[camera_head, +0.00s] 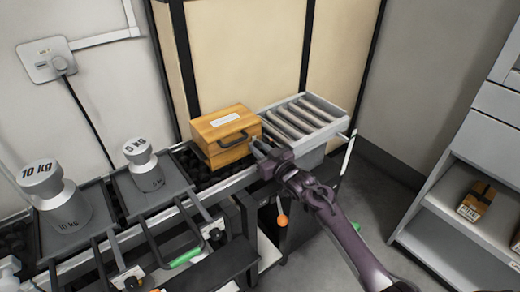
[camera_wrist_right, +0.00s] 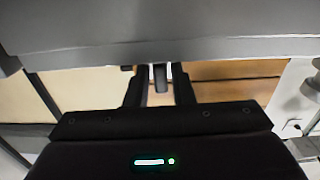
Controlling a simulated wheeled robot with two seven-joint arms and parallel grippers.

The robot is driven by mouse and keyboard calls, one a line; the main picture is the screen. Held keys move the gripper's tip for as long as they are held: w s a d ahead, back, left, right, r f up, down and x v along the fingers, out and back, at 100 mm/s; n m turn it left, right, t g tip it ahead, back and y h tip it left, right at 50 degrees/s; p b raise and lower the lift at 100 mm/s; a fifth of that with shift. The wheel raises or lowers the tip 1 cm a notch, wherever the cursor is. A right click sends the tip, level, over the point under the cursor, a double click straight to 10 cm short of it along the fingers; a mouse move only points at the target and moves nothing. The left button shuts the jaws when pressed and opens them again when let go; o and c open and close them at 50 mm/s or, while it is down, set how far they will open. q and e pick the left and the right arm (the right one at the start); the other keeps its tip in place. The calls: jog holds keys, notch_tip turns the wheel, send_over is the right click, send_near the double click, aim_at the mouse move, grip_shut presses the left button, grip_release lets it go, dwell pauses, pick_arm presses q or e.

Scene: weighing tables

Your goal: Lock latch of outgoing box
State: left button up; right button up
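The outgoing box, a wooden case (camera_head: 212,128) with a white label on its lid and a dark handle (camera_head: 230,141) on its front, stands closed on the conveyor. My right gripper (camera_head: 259,150) is at the box's right front corner, close to it. In the right wrist view its two fingers (camera_wrist_right: 160,92) are apart. A small dark grey piece (camera_wrist_right: 160,77) shows between them; I cannot tell if it is the latch. Wood of the box (camera_wrist_right: 235,71) shows to the right of the fingers. The latch is not clear in the head view. My left gripper is not in view.
A grey roller section (camera_head: 312,112) adjoins the box on the right. Weights marked 10 kg (camera_head: 60,200) and 5 kg (camera_head: 145,168) stand on dark trays to the left. Levers with orange (camera_head: 282,221) and green (camera_head: 186,257) grips are in front. A shelf (camera_head: 470,225) holds a small carton at right.

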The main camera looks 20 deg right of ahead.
jog(key=shift+s, duration=0.1)
